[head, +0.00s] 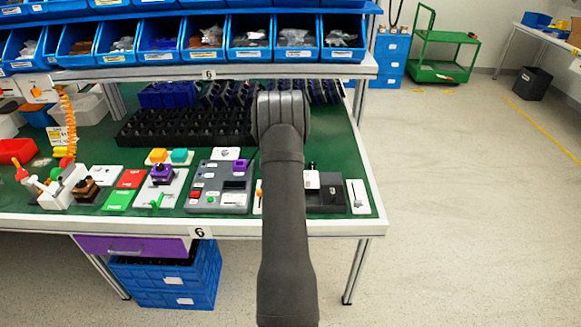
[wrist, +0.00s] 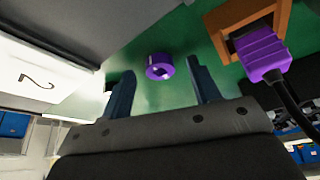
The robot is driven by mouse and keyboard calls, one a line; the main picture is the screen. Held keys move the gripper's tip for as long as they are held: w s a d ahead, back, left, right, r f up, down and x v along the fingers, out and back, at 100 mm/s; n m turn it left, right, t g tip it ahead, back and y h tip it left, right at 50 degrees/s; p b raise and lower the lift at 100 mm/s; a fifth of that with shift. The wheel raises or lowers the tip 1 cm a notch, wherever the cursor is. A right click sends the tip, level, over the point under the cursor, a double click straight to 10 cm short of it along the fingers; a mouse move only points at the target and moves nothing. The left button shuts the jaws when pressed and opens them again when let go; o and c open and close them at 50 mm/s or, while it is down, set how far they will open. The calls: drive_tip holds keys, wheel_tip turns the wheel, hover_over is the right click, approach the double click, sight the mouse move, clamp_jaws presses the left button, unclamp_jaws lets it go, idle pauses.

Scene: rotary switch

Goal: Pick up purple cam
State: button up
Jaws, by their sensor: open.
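The purple cam (wrist: 159,66) is a short round ring with a hole, lying on the green surface in the wrist view. It shows between the two fingertips of my gripper (wrist: 160,67), which is open with nothing held. The cam looks to be beyond the fingertips and apart from them; the exact gap cannot be told. In the head view my arm covers the gripper, and I cannot pick out the ring there.
A purple plug (wrist: 263,52) with a black cable sits by an orange-brown frame (wrist: 240,18), right of the cam. A grey panel (head: 205,188), a purple-knobbed switch (head: 162,173) and black trays (head: 180,127) crowd the green table (head: 100,222). Blue bins (head: 249,36) hang above.

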drive_tip(key=shift+f, duration=0.1)
drive_tip(key=c, duration=1)
drive_tip(key=shift+c, duration=0.3)
